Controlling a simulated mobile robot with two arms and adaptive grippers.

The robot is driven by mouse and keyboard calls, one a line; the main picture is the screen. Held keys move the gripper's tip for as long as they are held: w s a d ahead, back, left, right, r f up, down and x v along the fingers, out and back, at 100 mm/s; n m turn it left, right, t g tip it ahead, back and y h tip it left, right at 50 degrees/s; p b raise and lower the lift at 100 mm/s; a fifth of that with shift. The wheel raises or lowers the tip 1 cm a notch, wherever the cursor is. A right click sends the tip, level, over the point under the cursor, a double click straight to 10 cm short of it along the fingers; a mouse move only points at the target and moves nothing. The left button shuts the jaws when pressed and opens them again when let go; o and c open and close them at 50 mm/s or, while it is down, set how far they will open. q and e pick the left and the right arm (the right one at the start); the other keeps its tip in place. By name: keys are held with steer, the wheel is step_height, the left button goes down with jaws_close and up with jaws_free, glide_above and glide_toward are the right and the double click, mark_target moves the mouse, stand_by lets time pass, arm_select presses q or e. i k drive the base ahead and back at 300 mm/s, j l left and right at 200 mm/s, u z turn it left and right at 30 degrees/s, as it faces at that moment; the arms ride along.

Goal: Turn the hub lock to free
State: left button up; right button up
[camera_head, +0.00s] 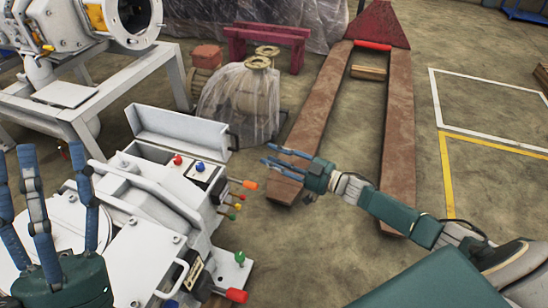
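A grey-white machine (140,205) stands at the lower left with coloured handles and knobs. I cannot tell which of them is the hub lock. An orange-tipped lever (248,185) sticks out of its right side above several small knobs. A red-ended handle (236,295) and a green knob (239,257) are lower down. My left gripper (50,155) is over the machine's left part, blue fingers spread upward, open and empty. My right gripper (280,160) is right of the machine, apart from the orange-tipped lever, fingers spread, open and empty.
The machine has a raised lid (178,128) over a box with red and blue knobs. Behind it stand a plastic-wrapped object (240,105) and a frame-mounted machine (110,85). A rusty pallet jack (330,100) lies beyond my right gripper.

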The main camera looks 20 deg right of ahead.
mark_target(177, 160)
steer(key=k+l, duration=0.85)
